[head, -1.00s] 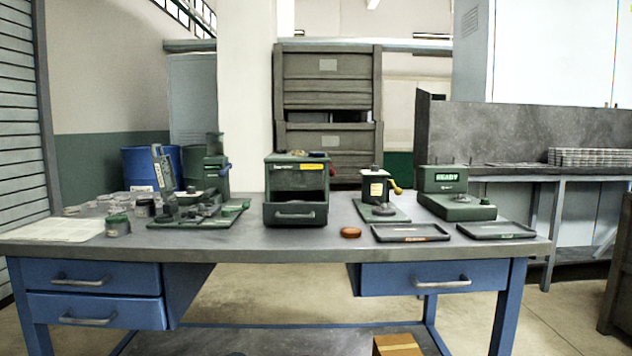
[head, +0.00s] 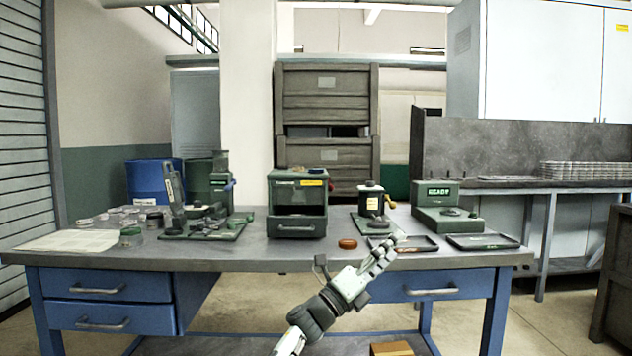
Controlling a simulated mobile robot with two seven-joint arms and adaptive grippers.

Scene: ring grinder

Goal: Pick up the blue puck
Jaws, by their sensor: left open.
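I cannot clearly make out a blue puck. An orange-brown puck (head: 348,244) lies on the workbench (head: 240,256) near its front edge. My left gripper (head: 391,245) has come up from below at the front of the bench, right of the orange-brown puck. Its fingers look open, with nothing seen between them, and they overlap a dark shallow tray (head: 420,244) in the picture. Small coloured items, too small to tell apart, lie on top of the green box machine (head: 298,195). My right gripper is not in view.
A second dark tray (head: 483,241) and a green unit marked READY (head: 447,208) stand at the right. A small press with a yellow handle (head: 370,205) stands behind my gripper. Jars (head: 131,235) and a green fixture (head: 205,228) fill the left. Bare bench top lies before the box machine.

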